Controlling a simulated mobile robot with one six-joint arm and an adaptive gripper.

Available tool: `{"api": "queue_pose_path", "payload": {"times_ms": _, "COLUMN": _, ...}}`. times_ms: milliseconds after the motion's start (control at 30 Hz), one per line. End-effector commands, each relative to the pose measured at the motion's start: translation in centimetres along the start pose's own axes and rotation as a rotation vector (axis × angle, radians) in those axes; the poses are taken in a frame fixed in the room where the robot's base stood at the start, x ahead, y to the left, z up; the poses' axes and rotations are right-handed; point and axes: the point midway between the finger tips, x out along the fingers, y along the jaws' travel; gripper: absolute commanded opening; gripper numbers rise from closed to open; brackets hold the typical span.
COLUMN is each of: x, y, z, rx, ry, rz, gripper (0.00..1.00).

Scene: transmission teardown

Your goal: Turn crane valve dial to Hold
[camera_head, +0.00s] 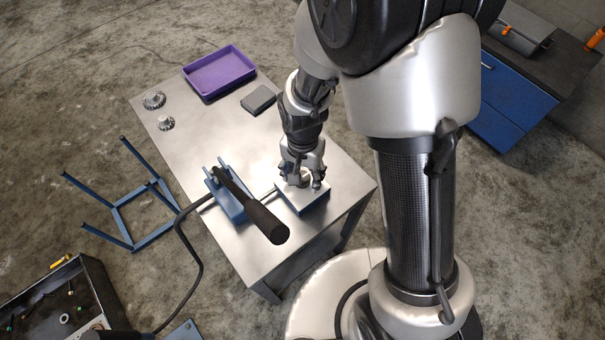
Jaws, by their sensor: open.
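The crane valve unit (310,208) is a small box with blue sides and a light top, near the right front corner of the metal table. My gripper (301,187) points down over its top, with its fingers open around or just above the dial area. The dial itself is mostly hidden by the gripper, so its setting cannot be read. I cannot tell whether the fingers touch it. A blue hand pump (229,205) with a thick black handle stands left of the valve box, and a thin line joins the two.
The metal table (185,150) also holds a purple tray (218,73), a grey block (259,99) and two metal gears (154,100). A black hose (186,244) runs from the pump to the floor. A blue frame (139,214) stands left. A blue cabinet (508,105) is at right.

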Motion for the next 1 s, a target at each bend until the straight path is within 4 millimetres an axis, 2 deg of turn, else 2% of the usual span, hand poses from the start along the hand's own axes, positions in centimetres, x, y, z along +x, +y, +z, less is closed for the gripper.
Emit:
{"api": "queue_pose_path", "payload": {"times_ms": 200, "x": -0.04, "y": 0.0, "z": 0.0, "rx": 0.0, "ry": 0.0, "rz": 0.0, "gripper": 0.53}}
{"api": "queue_pose_path", "payload": {"times_ms": 833, "x": -0.05, "y": -0.01, "z": -0.01, "rx": 0.0, "ry": 0.0, "rz": 0.0, "gripper": 0.11}}
{"api": "queue_pose_path", "payload": {"times_ms": 1000, "x": -0.06, "y": -0.01, "z": -0.01, "rx": -0.006, "ry": 0.0, "rz": 0.0, "gripper": 0.1}}
